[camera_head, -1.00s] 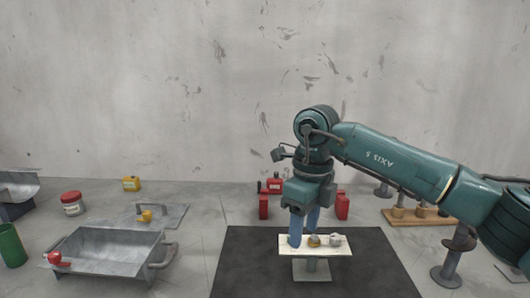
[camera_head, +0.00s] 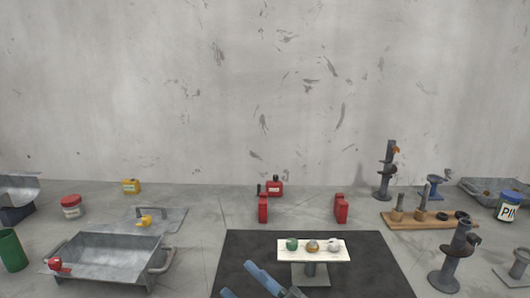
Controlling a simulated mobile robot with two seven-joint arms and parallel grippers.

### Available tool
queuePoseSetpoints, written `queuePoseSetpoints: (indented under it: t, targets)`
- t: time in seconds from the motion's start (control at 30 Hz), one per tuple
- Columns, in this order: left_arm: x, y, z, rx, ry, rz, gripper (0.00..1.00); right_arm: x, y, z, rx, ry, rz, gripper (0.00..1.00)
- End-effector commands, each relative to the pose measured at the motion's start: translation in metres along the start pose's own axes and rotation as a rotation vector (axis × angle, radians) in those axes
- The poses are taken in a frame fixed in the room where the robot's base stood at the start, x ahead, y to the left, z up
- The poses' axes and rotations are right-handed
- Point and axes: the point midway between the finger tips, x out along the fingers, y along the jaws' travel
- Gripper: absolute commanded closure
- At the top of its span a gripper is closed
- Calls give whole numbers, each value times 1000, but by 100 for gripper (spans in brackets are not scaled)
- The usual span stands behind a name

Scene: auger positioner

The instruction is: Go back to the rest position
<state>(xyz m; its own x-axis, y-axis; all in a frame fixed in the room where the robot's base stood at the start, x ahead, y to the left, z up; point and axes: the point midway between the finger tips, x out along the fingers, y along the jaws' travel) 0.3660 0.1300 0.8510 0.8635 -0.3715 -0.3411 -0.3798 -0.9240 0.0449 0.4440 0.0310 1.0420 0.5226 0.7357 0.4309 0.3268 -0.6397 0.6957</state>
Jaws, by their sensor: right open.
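My right gripper (camera_head: 238,278) shows only at the bottom edge, left of the small stand. Its two blue fingers are apart and nothing shows between them. The rest of it and the right arm are out of the picture. The small stand (camera_head: 310,271) has a white top on a grey post and stands on a black mat (camera_head: 375,266). On its top, in a row, are a small green piece (camera_head: 292,245), a brass-coloured piece (camera_head: 313,247) and a pale grey piece (camera_head: 333,244). The gripper is clear of all three. My left gripper is not in view.
A metal tray (camera_head: 110,258) stands at left, near a green cylinder (camera_head: 11,250). Red blocks (camera_head: 263,208) stand behind the mat. At right are a wooden rack (camera_head: 420,220), a dark post stand (camera_head: 450,265) and a taller one (camera_head: 386,172). A wall closes the back.

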Motion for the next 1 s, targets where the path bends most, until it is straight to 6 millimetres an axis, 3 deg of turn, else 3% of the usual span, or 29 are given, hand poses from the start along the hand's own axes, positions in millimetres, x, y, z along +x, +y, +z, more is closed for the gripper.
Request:
queuePoseSetpoints:
  t: [0.1,0.23,0.4,0.5,0.67,1.0]
  targets:
    - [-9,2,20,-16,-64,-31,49,-63,-11,45,239,-333,106,52]
    - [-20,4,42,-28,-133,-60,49,-150,-39,79,478,-685,177,52]
    - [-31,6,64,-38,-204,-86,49,-248,-79,84,712,-1028,213,52]
    - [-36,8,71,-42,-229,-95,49,-284,-96,78,797,-1151,216,52]
    - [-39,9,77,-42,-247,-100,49,-309,-108,72,857,-1234,216,52]
    - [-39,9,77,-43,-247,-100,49,-310,-108,72,859,-1239,215,52]
